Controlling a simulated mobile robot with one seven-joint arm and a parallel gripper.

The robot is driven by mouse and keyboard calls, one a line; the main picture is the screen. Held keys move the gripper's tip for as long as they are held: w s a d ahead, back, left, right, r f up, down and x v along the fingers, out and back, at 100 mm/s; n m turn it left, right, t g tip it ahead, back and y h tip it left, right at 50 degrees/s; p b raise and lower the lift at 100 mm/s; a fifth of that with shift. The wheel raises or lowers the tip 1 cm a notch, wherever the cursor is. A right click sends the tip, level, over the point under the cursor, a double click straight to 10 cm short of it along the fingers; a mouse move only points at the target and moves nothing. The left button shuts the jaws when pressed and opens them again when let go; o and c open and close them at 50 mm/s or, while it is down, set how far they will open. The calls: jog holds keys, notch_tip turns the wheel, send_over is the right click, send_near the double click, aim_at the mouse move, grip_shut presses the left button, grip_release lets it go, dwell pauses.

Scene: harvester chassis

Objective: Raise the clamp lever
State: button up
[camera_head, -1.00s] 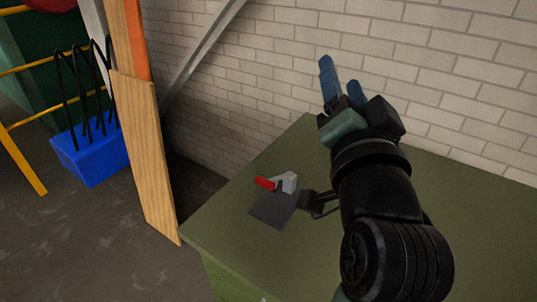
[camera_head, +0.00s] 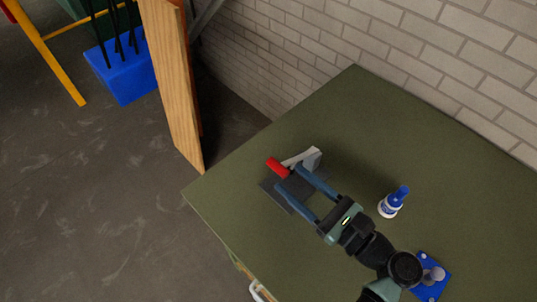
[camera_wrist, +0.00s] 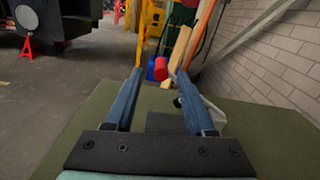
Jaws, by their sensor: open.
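The clamp has a red-handled lever (camera_head: 277,167) and a light grey body (camera_head: 309,158) on a dark base plate (camera_head: 271,194), near the left corner of the green table. My gripper (camera_head: 289,176) is open and empty, its two blue fingers reaching over the plate toward the red handle. In the wrist view, the red handle (camera_wrist: 160,68) shows between the two fingertips, closer to the right one; I cannot tell whether they touch. The right finger partly hides the grey body there.
On the green table (camera_head: 350,110), a white and blue bottle (camera_head: 393,202) stands right of my gripper, and a blue plate (camera_head: 432,275) lies at the lower right. A brick wall (camera_head: 300,45) runs behind. A wooden board (camera_head: 172,85) stands left of the table.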

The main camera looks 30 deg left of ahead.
aim_at(275, 166)
jog(key=p+x, duration=0.1)
jog(key=x, duration=0.7)
jog(key=shift+w, duration=0.1)
jog(key=shift+c, duration=0.2)
grip_shut()
jog(key=shift+d+f, duration=0.1)
jog(key=shift+f, duration=0.05)
dwell(0.8)
